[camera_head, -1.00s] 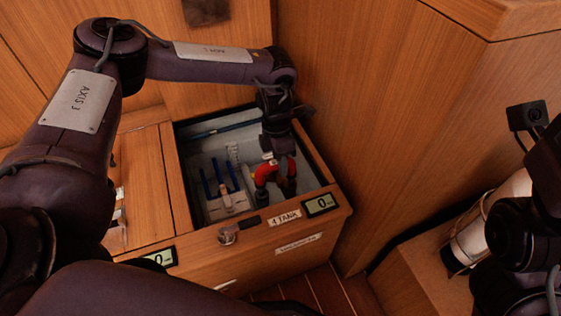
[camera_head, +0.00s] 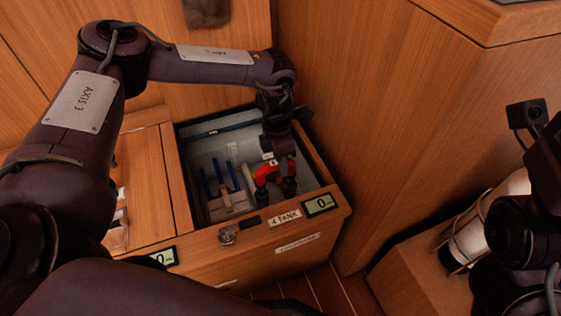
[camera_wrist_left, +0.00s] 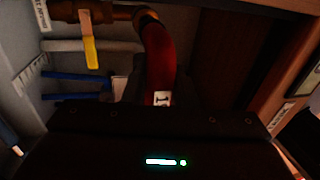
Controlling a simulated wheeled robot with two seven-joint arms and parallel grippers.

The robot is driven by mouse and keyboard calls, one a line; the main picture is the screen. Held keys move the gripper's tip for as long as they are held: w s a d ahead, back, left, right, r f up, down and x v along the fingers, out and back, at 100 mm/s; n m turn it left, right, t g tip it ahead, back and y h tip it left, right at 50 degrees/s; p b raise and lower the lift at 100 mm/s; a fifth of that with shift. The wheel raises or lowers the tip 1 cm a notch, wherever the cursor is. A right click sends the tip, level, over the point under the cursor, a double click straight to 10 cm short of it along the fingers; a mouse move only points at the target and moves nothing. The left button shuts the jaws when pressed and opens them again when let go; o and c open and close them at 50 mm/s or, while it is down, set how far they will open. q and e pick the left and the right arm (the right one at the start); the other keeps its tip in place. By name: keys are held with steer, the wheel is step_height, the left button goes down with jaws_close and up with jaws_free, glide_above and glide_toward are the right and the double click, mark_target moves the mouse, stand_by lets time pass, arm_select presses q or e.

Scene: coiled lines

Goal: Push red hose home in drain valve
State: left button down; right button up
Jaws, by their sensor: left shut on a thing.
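The red hose (camera_head: 264,172) curves inside the open locker, below my left gripper (camera_head: 279,172). In the left wrist view the red hose (camera_wrist_left: 160,55) runs up from the jaws to a brass valve (camera_wrist_left: 122,12) with a yellow lever (camera_wrist_left: 90,45). The hose's upper end meets the brass fitting; how deep it sits I cannot tell. My left gripper is shut on the hose, and a small white tag shows on the hose there. My right arm stands at the right edge, but its jaws do not show.
The locker's wooden front rim (camera_head: 240,235) and right wall stand close around my left arm. Blue pipes (camera_head: 220,177) lie left of the hose in the locker. A white cylinder (camera_head: 487,222) is strapped on a wooden ledge at right.

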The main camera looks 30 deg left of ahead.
arm_select(q)
steer(key=shift+r, duration=0.1)
steer(key=shift+p, duration=0.45)
stand_by(0.6)
steer(key=shift+p, duration=0.4)
steer(key=shift+w+a+b+x, duration=0.1)
steer(key=shift+b+x, duration=0.2)
steer(key=shift+x, duration=0.4)
steer(key=shift+w+a+b+x, duration=0.1)
steer(key=shift+b+x, duration=0.25)
steer(key=shift+x, duration=0.35)
steer(key=shift+w+a+b+x, duration=0.15)
steer(key=shift+b+x, duration=0.15)
steer(key=shift+x, duration=0.4)
steer(key=c, duration=0.7)
jaws_free()
